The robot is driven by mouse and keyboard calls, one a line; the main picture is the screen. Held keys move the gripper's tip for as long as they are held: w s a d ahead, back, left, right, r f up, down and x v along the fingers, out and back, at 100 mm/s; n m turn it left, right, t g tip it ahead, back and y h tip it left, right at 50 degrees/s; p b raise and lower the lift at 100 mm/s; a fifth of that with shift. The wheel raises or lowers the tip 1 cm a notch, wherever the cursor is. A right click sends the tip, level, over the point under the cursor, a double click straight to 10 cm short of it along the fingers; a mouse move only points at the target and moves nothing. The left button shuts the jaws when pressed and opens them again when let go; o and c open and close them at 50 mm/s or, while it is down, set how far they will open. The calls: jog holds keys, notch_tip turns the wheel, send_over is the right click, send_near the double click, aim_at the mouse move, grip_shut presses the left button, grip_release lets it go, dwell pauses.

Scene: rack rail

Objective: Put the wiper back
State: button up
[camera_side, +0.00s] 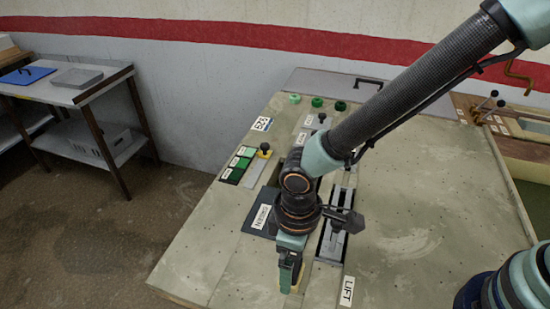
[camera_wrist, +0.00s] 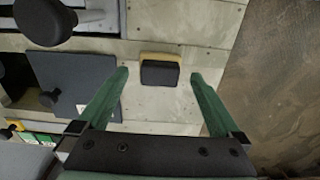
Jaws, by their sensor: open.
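The wiper (camera_wrist: 160,74) looks like a small block with a dark top and a tan-yellow base. In the wrist view it lies on the worn panel top, between and a little beyond the tips of my two green fingers. My gripper (camera_side: 289,272) is open, pointing down near the front edge of the panel in the side view. Clear gaps show on both sides of the wiper, and no finger touches it in the wrist view. In the side view my gripper mostly hides it; only a pale yellow bit shows there.
A dark plate labelled SCREEN (camera_side: 261,219) lies just behind my gripper. A lever in a slot (camera_side: 338,235), near the LIFT label (camera_side: 347,291), stands to the right. Green switches (camera_side: 238,164) and knobs are further back. The panel's right side is largely clear.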

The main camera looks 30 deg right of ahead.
notch_tip(320, 180, up, 9)
jog(key=w+d+r+m+t+y, duration=0.1)
jog(key=w+d+r+m, duration=0.1)
jog(key=d+r, duration=0.35)
jog(key=w+d+r+m+t, duration=0.2)
jog(key=w+d+r, duration=0.1)
jog(key=d, duration=0.6)
jog(key=s+d+r+m+t, duration=0.1)
jog(key=d+r+m, duration=0.1)
jog(key=d, duration=0.4)
jog(key=s+d+r+m+t+h, duration=0.1)
jog(key=s+d+r+m, duration=0.1)
jog(key=d, duration=0.5)
jog(key=shift+s+d+m+t, duration=0.15)
jog(key=shift+d+m+t, duration=0.15)
jog(key=shift+m, duration=0.2)
jog(key=shift+a, duration=0.1)
